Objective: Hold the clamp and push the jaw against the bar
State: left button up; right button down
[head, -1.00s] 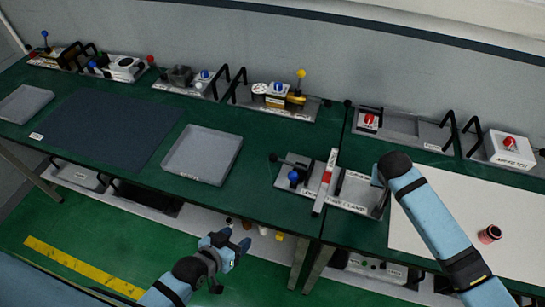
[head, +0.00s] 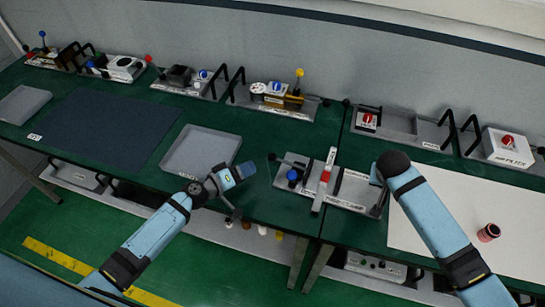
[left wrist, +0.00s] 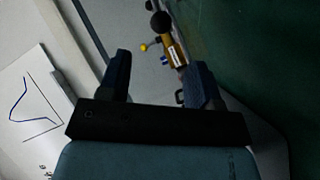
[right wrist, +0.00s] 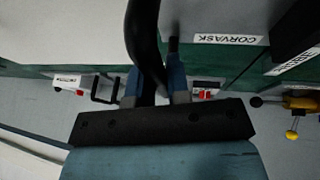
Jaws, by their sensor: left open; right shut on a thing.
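The clamp is a grey base plate (head: 352,191) near the front edge of the green table.
A grey tray (head: 178,153) lies just behind my left gripper, with a dark mat (head: 105,125) farther left. Several fixtures with handles and knobs (head: 275,95) line the wall. A red-brown spool (head: 488,232) stands on the white sheet (head: 440,220) at right.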

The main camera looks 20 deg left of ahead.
aim_at(269, 159)
pick_arm(q)
jog(key=x, duration=1.1)
jog(key=shift+d, duration=0.1)
